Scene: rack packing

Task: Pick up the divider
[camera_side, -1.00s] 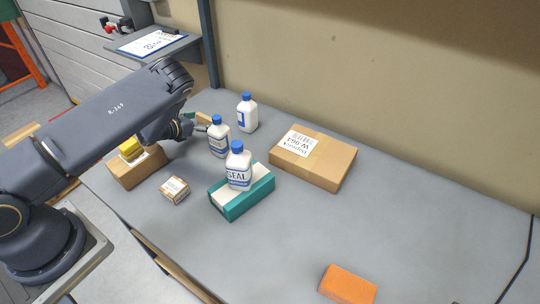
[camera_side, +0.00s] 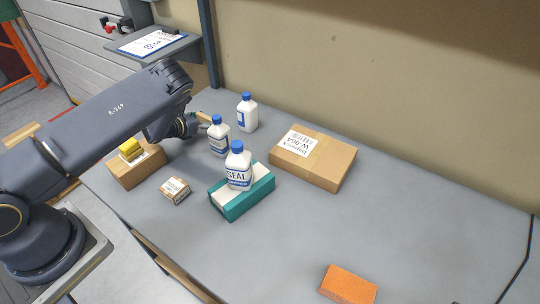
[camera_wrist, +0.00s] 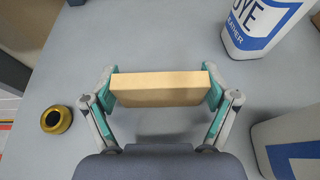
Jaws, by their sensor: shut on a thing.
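The divider (camera_wrist: 160,88), a plain light-wood bar, lies crosswise between the fingers of my gripper (camera_wrist: 160,92) in the wrist view. The teal finger pads press on its two ends, so my gripper is shut on it. In the side view my gripper (camera_side: 194,126) is at the far left of the table, just left of a white bottle. Only a small tan piece of the divider (camera_side: 203,116) shows there, the rest being hidden by my gripper. I cannot tell whether the divider touches the table.
White bottles with blue caps stand close by, one (camera_side: 219,136) beside my gripper and one (camera_side: 246,112) behind. Another (camera_side: 238,168) stands on a teal box (camera_side: 236,206). A brass-coloured ring (camera_wrist: 56,119) lies left of my gripper. A cardboard box (camera_side: 330,174) is farther right. The right table is mostly clear.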

